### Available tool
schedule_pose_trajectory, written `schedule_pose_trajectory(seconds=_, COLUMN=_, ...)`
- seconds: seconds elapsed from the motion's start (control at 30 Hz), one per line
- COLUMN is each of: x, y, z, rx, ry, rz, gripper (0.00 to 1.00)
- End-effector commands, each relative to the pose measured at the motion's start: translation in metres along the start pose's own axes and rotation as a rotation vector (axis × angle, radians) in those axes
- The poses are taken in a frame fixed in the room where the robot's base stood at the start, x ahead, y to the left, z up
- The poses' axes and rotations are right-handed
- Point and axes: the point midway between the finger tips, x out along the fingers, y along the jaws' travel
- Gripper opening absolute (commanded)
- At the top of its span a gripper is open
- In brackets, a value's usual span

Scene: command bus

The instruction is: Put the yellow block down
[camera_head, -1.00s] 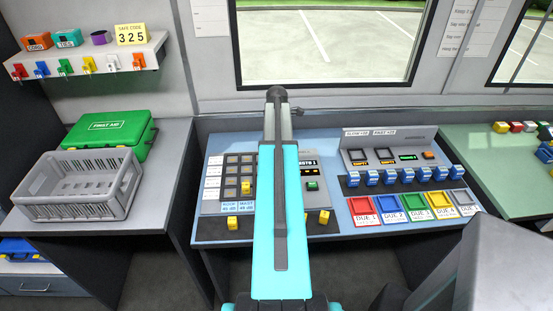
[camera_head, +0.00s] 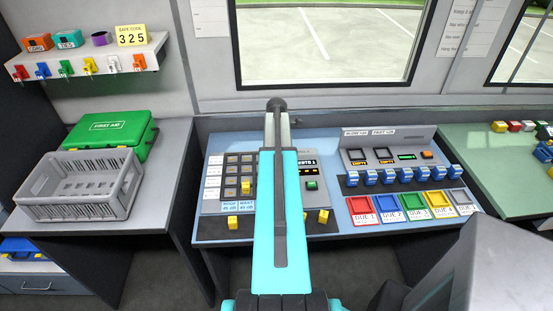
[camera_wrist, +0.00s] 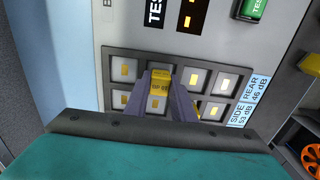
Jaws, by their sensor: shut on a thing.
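My gripper (camera_wrist: 165,98) shows in the wrist view, its two purple-grey fingers shut on a yellow block (camera_wrist: 162,76) with dark lettering. The block is over a grid panel (camera_wrist: 137,57) of square sockets with small yellow or pale windows. I cannot tell whether it touches the panel. In the head view my arm hides the gripper and the held block. The grid panel (camera_head: 232,160) shows there left of my arm, with another yellow block (camera_head: 246,188) at its lower right part.
Other yellow blocks (camera_head: 233,222) (camera_head: 323,216) sit on the dark front strip of the blue console (camera_head: 385,228). Blue blocks (camera_head: 398,174) stand in a row at right, above coloured trays (camera_head: 415,208). A grey crate (camera_head: 70,207) and green first-aid case (camera_head: 110,130) are on the left counter.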

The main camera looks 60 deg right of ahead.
Motion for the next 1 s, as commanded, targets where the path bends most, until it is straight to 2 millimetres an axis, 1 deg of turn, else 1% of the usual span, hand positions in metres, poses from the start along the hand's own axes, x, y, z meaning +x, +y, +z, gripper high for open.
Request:
schedule_pose_trajectory(seconds=0.43, x=0.0041, y=0.0002, z=-0.0004, rx=-0.001, ry=0.000, rz=0.001, gripper=0.01)
schedule_pose_trajectory(seconds=0.47, x=0.0041, y=0.0002, z=-0.0005, rx=-0.001, ry=0.000, rz=0.001, gripper=0.24)
schedule_pose_trajectory(seconds=0.5, x=0.0036, y=0.0002, z=-0.0005, rx=-0.001, ry=0.000, rz=0.001, gripper=0.31)
schedule_pose_trajectory(seconds=0.57, x=0.0036, y=0.0002, z=-0.0005, rx=-0.001, ry=0.000, rz=0.001, gripper=0.41)
schedule_pose_trajectory(seconds=0.87, x=0.0032, y=0.0002, z=-0.0007, rx=-0.001, ry=0.000, rz=0.001, gripper=0.41)
schedule_pose_trajectory(seconds=1.0, x=-0.0007, y=0.0002, z=-0.0007, rx=-0.001, ry=0.000, rz=0.001, gripper=0.41)
